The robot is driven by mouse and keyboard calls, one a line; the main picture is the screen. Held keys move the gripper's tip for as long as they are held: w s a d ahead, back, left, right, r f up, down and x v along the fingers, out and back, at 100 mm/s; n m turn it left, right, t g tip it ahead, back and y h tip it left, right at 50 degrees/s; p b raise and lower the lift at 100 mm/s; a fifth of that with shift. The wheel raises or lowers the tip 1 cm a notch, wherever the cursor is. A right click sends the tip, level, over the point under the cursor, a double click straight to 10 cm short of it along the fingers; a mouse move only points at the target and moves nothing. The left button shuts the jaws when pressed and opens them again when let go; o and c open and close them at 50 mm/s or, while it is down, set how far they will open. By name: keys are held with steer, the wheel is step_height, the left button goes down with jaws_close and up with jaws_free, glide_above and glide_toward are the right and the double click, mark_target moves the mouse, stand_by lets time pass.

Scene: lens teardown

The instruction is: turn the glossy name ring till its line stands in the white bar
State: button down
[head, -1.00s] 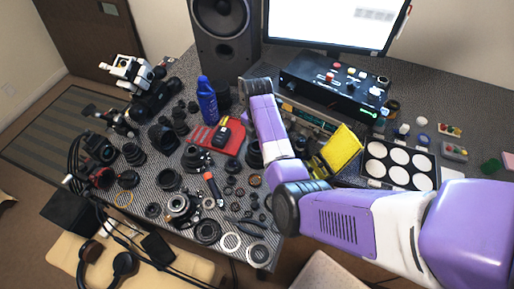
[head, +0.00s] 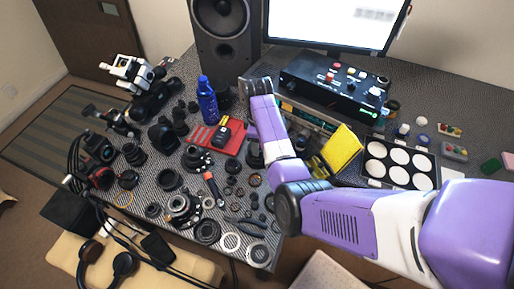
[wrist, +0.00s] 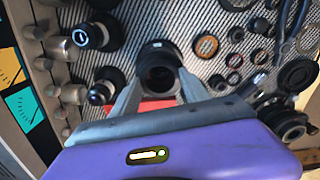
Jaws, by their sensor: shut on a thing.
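A dark round lens (wrist: 160,52) stands in the middle of the wrist view, with a black rim and a dark glass front. My gripper (wrist: 159,80) has one finger on each side of it and is shut on its ring. The ring's line and the white bar are too small or hidden to make out. In the head view a dark lens (head: 254,154) shows beside my arm, partly covered by it. My fingers are hidden there.
A red mat (head: 232,145) and a blue bottle (head: 207,100) are left of my arm. A yellow box (head: 342,148) and a black control box (head: 335,90) stand to its right. Several small rings and lens parts crowd the desk in front.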

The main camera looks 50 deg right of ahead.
steer(key=shift+m, duration=1)
steer(key=shift+c, duration=2.4)
jaws_free()
steer(key=shift+r, duration=0.1)
step_height(320, 180, up, 8)
steer(key=b, duration=0.1)
steer(key=shift+f, duration=0.2)
